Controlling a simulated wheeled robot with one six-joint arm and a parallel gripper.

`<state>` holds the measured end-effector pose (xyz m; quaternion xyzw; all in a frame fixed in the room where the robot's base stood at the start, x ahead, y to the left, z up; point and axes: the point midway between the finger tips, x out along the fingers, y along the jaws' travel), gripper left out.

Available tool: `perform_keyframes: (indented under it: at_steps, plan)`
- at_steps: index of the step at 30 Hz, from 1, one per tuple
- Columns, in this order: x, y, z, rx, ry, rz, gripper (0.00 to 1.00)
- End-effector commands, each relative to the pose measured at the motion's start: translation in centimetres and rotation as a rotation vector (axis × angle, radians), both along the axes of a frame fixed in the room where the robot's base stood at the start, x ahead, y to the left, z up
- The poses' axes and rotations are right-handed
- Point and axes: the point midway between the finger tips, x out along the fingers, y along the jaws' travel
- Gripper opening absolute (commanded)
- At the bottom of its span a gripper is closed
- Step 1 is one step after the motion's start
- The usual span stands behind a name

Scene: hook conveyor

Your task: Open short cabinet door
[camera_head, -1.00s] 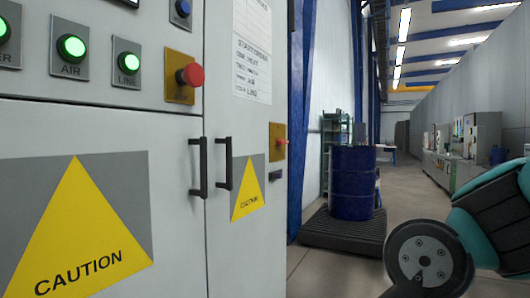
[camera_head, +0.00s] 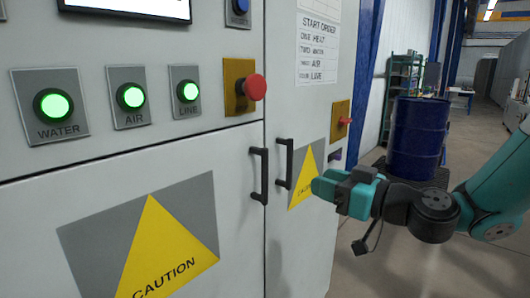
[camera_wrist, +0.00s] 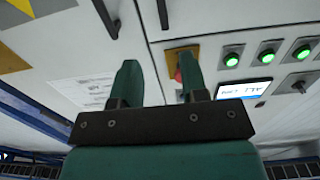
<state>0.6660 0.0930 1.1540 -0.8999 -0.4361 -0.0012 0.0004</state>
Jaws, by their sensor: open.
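The short cabinet door (camera_head: 110,180) is the light grey lower-left panel with a yellow caution triangle. It looks shut. Its black vertical handle (camera_head: 259,176) is at its right edge and also shows at the top of the wrist view (camera_wrist: 162,14). My gripper (camera_head: 322,186) is to the right of this handle, in front of the taller neighbouring door (camera_head: 305,240). In the wrist view my gripper (camera_wrist: 158,75) has its two green fingers apart, with nothing between them. Both handles lie beyond the fingertips, apart from them.
The taller door has its own black handle (camera_head: 284,163) close beside the first. A red button (camera_head: 254,87) and green-lit buttons (camera_head: 131,96) sit above the short door. A blue barrel (camera_head: 417,138) stands behind at right.

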Motion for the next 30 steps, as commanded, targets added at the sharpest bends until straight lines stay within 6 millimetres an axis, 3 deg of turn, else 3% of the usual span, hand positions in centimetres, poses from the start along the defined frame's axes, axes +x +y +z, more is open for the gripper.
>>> perform_keyframes:
  at_steps: [12,18,24,30]
  plan:
    - [5.6,7.7,0.6,-0.002,0.000,0.009,0.40]
    - [7.9,10.7,0.4,-0.001,0.000,0.007,0.40]
    - [9.2,12.3,0.1,-0.002,0.002,0.007,0.40]
    - [9.5,12.6,0.0,-0.002,0.001,0.006,0.40]
